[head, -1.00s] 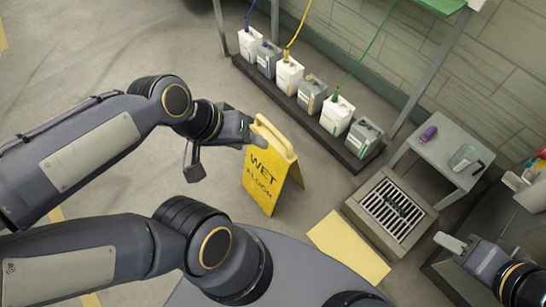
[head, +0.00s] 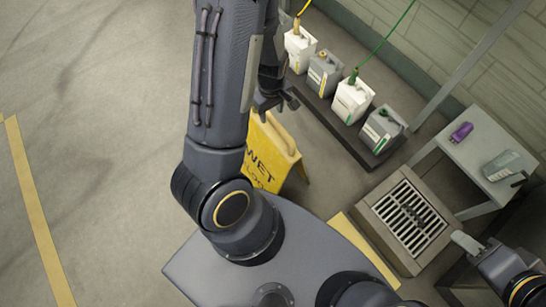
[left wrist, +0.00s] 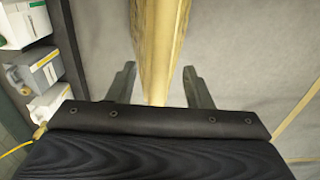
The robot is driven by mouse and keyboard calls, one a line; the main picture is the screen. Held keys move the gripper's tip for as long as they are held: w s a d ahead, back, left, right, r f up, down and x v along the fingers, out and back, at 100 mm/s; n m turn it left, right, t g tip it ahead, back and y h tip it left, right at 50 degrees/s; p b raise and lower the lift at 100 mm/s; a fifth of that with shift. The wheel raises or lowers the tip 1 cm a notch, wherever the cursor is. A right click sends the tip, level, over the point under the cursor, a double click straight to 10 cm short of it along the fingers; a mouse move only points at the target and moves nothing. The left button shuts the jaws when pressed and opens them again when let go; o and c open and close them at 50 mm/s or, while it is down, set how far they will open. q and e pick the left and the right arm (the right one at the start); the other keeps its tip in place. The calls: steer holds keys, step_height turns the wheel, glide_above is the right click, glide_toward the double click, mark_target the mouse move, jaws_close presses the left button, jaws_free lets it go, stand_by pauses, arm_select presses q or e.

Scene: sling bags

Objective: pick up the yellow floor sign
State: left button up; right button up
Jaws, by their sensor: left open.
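The yellow floor sign (head: 262,160) stands upright on the floor in the head view, with "WET" lettering on its face. My left arm hides its left part. My left gripper (head: 284,102) is above the sign's top handle. In the left wrist view, the sign's yellow top (left wrist: 160,45) runs between the two open fingers of the left gripper (left wrist: 158,88), with gaps on both sides. My right gripper (head: 466,243) is at the lower right, away from the sign; its opening is unclear.
White and grey jugs (head: 351,100) stand on a dark strip along the wall. A floor drain (head: 365,212) and a yellow floor patch (head: 368,254) lie right of the sign. A small grey table (head: 462,158) holds a purple item and a clear container. Floor at left is open.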

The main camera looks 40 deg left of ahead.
mark_target(273, 124)
arm_select(q)
steer(key=f, duration=0.2)
steer(key=f+b, duration=0.1)
steer(key=f, duration=0.3)
steer(key=shift+s+d+f+b, duration=0.15)
steer(key=shift+d+f+b, duration=0.1)
steer(key=shift+d+b, duration=0.15)
jaws_close()
steer(key=shift+r, duration=0.1)
stand_by(0.9)
